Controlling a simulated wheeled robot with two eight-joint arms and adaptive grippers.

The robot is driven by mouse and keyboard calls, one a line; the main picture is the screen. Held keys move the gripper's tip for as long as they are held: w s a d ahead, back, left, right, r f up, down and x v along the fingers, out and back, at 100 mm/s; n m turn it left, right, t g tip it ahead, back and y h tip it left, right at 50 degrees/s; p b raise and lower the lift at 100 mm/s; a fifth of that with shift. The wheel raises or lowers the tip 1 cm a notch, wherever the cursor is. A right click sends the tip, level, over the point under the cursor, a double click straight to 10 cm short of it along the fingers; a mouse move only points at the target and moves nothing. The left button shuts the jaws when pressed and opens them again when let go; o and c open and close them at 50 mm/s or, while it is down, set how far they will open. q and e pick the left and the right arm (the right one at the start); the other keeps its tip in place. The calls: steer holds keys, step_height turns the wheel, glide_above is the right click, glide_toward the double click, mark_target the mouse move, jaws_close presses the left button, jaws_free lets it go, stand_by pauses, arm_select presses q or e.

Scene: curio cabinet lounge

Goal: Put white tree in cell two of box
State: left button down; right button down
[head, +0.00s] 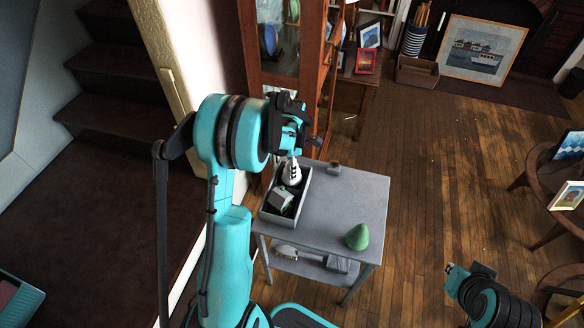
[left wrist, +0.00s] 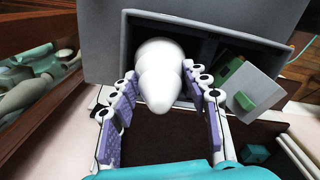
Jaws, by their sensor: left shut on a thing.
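The white tree (left wrist: 160,72) is a smooth, rounded white shape between my left gripper's two purple-padded fingers in the left wrist view. My left gripper (head: 292,174) is shut on it above the far part of the grey box (head: 279,222). The box's rim also shows in the left wrist view (left wrist: 240,36), with the tree over a dark cell beside a divider. The fingers mostly hide the tree in the head view, and I cannot tell whether it touches the box floor. My right gripper (head: 455,272) is at the lower right, away from the table; its fingers are unclear.
A grey block with a green part (head: 281,200) lies in the box's near part. The grey side table (head: 340,200) also holds a green tree-like object (head: 357,237) and a small brown object (head: 334,168). A glass-fronted cabinet (head: 284,75) stands behind. The table's middle is clear.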

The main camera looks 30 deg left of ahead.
arm_select(q)
steer(key=shift+f, duration=0.1)
steer(key=c, duration=0.7)
jaws_free()
steer(key=shift+c, duration=0.2)
